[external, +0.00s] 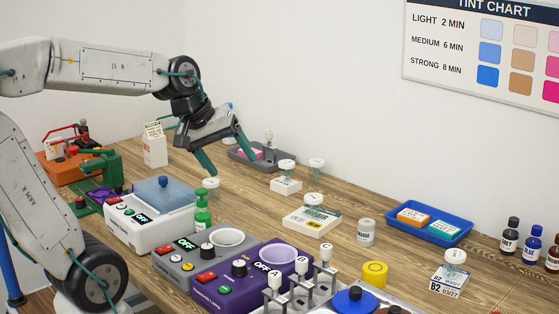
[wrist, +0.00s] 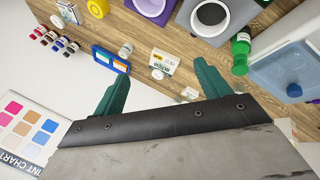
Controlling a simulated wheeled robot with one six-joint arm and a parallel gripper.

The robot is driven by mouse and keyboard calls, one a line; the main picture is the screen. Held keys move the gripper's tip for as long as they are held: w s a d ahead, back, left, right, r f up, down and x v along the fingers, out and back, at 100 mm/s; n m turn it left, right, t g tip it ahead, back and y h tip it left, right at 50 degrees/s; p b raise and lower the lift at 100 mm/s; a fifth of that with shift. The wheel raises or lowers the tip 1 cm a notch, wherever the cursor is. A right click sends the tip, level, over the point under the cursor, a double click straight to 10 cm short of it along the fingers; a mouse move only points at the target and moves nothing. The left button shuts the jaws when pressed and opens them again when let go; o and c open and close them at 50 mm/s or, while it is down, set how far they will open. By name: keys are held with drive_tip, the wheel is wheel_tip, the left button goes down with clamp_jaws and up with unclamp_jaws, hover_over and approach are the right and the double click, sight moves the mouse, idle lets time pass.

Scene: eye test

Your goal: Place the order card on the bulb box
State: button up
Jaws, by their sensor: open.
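My gripper (external: 229,160) is open and empty above the back of the bench, with its two green fingers spread. In the wrist view its fingers (wrist: 160,86) point toward the bench. A white box (external: 312,221) with dark lettering and a yellow mark lies mid-bench, right of my gripper, with a glass piece over it; it also shows in the wrist view (wrist: 163,61). A smaller pale block (external: 286,186) lies behind it with a white-capped glass piece. A pack marked B2 03/27 (external: 449,280) lies at the right. I cannot tell which is the order card or bulb box.
A blue tray (external: 396,226) holds an orange and a teal box. A white jar (external: 366,232) stands left of it. Dark and blue bottles (external: 532,245) stand far right. Machines (external: 240,272), a green bottle (external: 202,212) and a yellow ring (external: 375,274) fill the front.

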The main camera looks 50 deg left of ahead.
drive_tip(key=s+f+m+g+y, duration=0.1)
drive_tip(key=s+f+m+g, duration=0.1)
drive_tip(key=s, duration=0.6)
drive_tip(key=s+f+m+g+y, duration=0.1)
drive_tip(key=s+f+m+g, duration=0.1)
drive_tip(key=s+m, duration=0.3)
drive_tip(key=s+f, duration=0.1)
drive_tip(key=s, duration=0.2)
drive_tip(key=shift+s+a+f+m, duration=0.25)
drive_tip(key=shift+s+a+m, duration=0.05)
drive_tip(key=shift+a, duration=0.05)
